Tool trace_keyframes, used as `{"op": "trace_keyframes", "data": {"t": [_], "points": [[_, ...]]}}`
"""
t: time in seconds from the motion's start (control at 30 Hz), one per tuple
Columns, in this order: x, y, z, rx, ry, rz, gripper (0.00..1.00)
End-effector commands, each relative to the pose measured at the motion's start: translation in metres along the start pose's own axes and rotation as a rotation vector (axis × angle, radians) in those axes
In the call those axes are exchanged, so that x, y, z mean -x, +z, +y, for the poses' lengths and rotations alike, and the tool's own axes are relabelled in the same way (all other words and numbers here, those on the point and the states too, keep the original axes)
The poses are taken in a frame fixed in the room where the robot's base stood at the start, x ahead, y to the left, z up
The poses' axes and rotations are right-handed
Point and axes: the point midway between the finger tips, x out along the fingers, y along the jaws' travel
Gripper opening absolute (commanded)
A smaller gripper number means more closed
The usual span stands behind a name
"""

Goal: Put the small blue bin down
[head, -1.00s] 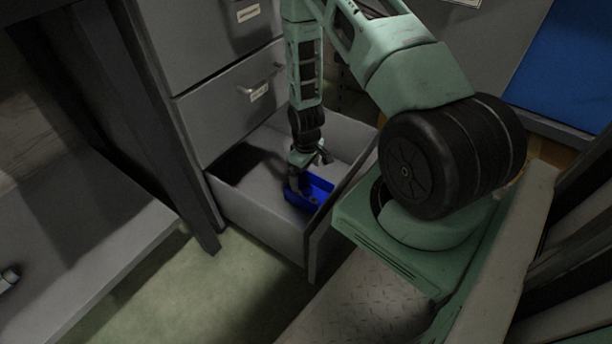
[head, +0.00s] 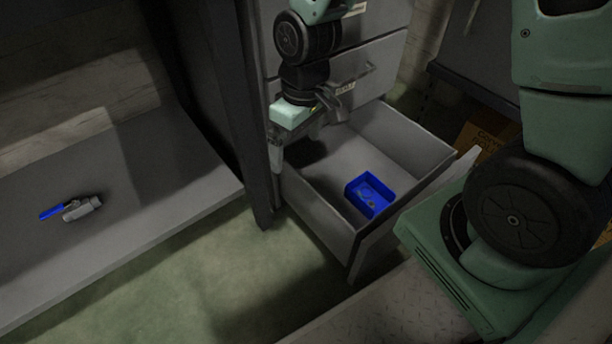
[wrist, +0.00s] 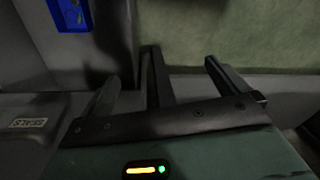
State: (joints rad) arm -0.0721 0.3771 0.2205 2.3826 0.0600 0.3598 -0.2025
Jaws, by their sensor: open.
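The small blue bin (head: 369,195) rests upright on the floor of the open bottom drawer (head: 330,183), with a few small items inside it. In the wrist view part of the blue bin (wrist: 70,14) shows at the top left. My gripper (head: 310,122) is above the drawer's left rear side, up and to the left of the bin and apart from it. In the wrist view my gripper (wrist: 165,82) has its fingers spread with nothing between them.
A valve with a blue handle (head: 72,208) lies on the grey low shelf (head: 120,225) at the left. A dark upright post (head: 215,110) stands between shelf and drawer. Closed drawers are above the open one. A cardboard box (head: 482,140) is at the right. Green floor lies in front.

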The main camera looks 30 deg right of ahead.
Motion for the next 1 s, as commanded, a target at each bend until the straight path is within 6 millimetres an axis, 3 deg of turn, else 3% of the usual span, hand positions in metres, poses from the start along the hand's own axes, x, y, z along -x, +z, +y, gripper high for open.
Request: {"op": "trace_keyframes", "data": {"t": [0.03, 0.1, 0.2, 0.3, 0.5, 0.83, 1.0], "points": [[0.021, 0.008, -0.03, 0.049, 0.002, 0.004, 1.0], [0.042, 0.026, -0.064, 0.099, 0.004, -0.003, 1.0], [0.066, 0.054, -0.1, 0.16, 0.015, -0.013, 1.0], [0.081, 0.081, -0.122, 0.205, 0.028, -0.021, 1.0], [0.093, 0.107, -0.138, 0.243, 0.046, -0.03, 1.0], [0.094, 0.108, -0.139, 0.243, 0.046, -0.031, 1.0], [0.111, 0.107, -0.141, 0.243, 0.046, -0.03, 1.0]]}}
